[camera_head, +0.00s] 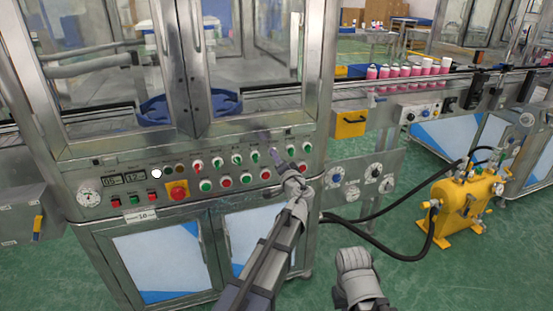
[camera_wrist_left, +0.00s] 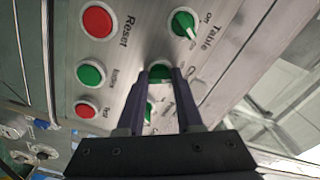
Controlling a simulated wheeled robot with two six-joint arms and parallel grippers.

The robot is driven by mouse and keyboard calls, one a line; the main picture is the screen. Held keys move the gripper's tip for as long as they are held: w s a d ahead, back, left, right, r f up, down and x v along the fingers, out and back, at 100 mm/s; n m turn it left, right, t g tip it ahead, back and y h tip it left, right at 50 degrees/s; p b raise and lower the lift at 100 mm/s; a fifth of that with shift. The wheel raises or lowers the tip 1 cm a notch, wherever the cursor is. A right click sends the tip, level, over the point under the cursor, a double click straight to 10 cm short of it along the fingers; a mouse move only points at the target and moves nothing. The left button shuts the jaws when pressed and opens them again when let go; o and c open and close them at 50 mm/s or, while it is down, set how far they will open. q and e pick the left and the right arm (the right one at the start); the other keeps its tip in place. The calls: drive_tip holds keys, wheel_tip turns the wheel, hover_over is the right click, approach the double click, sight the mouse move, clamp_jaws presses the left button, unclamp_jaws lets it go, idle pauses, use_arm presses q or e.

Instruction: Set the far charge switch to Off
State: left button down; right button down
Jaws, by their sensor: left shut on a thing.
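My left gripper (camera_head: 273,152) reaches the upper row of switches on the control panel (camera_head: 150,183). In the left wrist view its two dark fingers (camera_wrist_left: 166,72) are shut on a round green switch (camera_wrist_left: 160,72), one on each side. The label beside it is partly hidden and begins with "Ch". The fingers partly cover this switch, so I cannot tell its setting. Another green switch (camera_wrist_left: 150,108) shows between the fingers, nearer the gripper body. A green switch marked Table (camera_wrist_left: 184,23) stands clear beyond the fingertips.
A red Reset button (camera_wrist_left: 97,21), a green button (camera_wrist_left: 90,72) and a red one (camera_wrist_left: 86,108) lie beside the fingers. A red emergency button (camera_head: 177,191) sits further left. A yellow pump (camera_head: 465,205) with black hoses stands right on the green floor.

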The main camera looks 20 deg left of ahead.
idle(0.4)
use_arm(q)
drive_tip(key=c, duration=0.6)
unclamp_jaws()
drive_tip(key=shift+o, duration=0.2)
drive_tip(key=shift+s, duration=0.1)
drive_tip(key=v, duration=0.7)
drive_tip(key=shift+s+d, duration=0.25)
drive_tip(key=shift+s, duration=0.05)
